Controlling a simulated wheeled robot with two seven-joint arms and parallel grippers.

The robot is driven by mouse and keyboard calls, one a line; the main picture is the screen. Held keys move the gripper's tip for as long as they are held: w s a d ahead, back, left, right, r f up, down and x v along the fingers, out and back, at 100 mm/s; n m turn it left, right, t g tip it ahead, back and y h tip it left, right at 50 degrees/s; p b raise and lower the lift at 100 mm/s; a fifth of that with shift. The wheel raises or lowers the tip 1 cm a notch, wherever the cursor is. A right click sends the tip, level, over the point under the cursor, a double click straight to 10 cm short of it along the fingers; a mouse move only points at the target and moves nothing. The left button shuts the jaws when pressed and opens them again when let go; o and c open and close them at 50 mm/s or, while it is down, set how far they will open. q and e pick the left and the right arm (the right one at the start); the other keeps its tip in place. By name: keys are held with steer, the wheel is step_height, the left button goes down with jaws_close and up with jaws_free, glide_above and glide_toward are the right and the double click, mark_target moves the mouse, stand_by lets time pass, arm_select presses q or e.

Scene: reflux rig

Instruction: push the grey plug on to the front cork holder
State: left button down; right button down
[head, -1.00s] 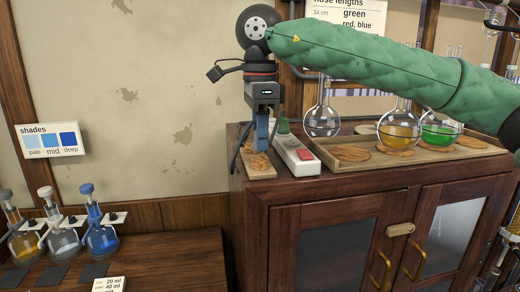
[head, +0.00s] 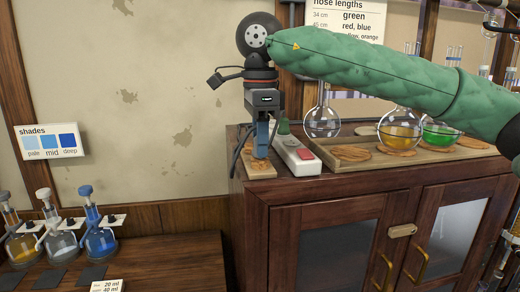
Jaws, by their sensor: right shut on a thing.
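My right gripper (head: 262,155) points straight down at the left end of the cabinet top, at the end of my green-sleeved arm. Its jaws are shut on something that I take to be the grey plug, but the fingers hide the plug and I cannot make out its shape. A flat cork piece (head: 259,174), which looks like the front cork holder, lies on the cabinet top right under the fingertips. Whether the plug touches it I cannot tell. My left gripper is not in view.
A white power strip (head: 296,156) with a red switch lies just right of the gripper. Beyond it, a wooden tray (head: 365,166) holds cork rings and round flasks with yellow (head: 398,133) and green liquid (head: 440,134). Several stoppered flasks stand on the lower bench at left.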

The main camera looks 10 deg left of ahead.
steer(key=shift+f+b, duration=0.3)
stand_by(0.4)
steer(key=c, duration=1)
jaws_free()
